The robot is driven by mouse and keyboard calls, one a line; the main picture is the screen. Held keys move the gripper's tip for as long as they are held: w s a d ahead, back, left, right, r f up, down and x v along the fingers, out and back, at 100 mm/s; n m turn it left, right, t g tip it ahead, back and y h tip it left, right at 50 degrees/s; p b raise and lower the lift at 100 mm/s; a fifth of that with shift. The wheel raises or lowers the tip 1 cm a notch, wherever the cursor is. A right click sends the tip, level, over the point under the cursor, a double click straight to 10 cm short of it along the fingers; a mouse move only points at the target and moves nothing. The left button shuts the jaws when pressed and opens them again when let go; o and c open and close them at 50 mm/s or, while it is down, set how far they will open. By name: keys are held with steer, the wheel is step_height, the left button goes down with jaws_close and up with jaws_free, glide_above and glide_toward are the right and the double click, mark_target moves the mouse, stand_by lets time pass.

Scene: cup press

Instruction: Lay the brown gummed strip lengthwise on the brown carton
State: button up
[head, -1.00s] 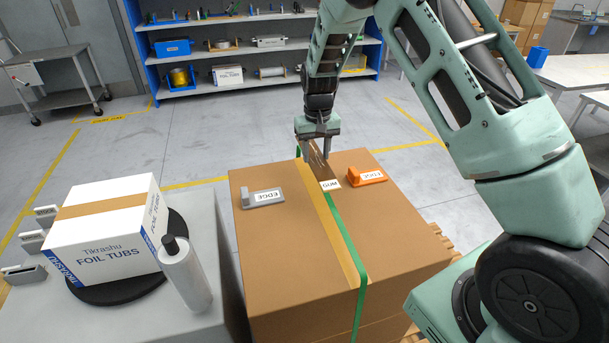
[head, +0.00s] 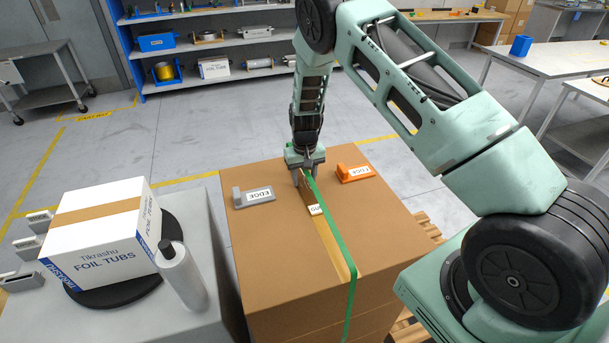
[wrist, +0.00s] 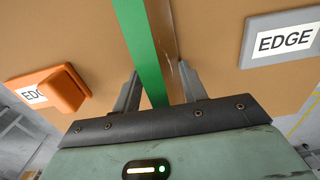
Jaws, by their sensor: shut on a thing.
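The brown carton (head: 275,250) stands in the middle of the head view, with a tan seam band (head: 331,248) along its top. My gripper (head: 305,179) is over the far part of the carton top, pointing down, shut on the brown gummed strip (head: 306,195). The strip runs from the fingers toward the near side, roughly along the seam, with a white label (head: 316,210) at its near end. In the wrist view the strip (wrist: 161,35) lies beside the green strap (wrist: 139,40). I cannot tell whether its whole length touches the carton.
A grey EDGE piece (head: 255,197) is left of the strip and an orange one (head: 355,174) right. The green strap (head: 335,229) crosses the carton lengthwise. A white foil tubs box (head: 110,240) and a bottle (head: 183,277) stand on the grey table at left.

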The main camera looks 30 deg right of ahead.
steer(key=shift+f, duration=0.2)
steer(key=o, duration=1)
steer(key=shift+r, duration=0.1)
steer(key=shift+c, duration=0.2)
steer(key=shift+o, duration=0.2)
steer(key=shift+r, duration=0.1)
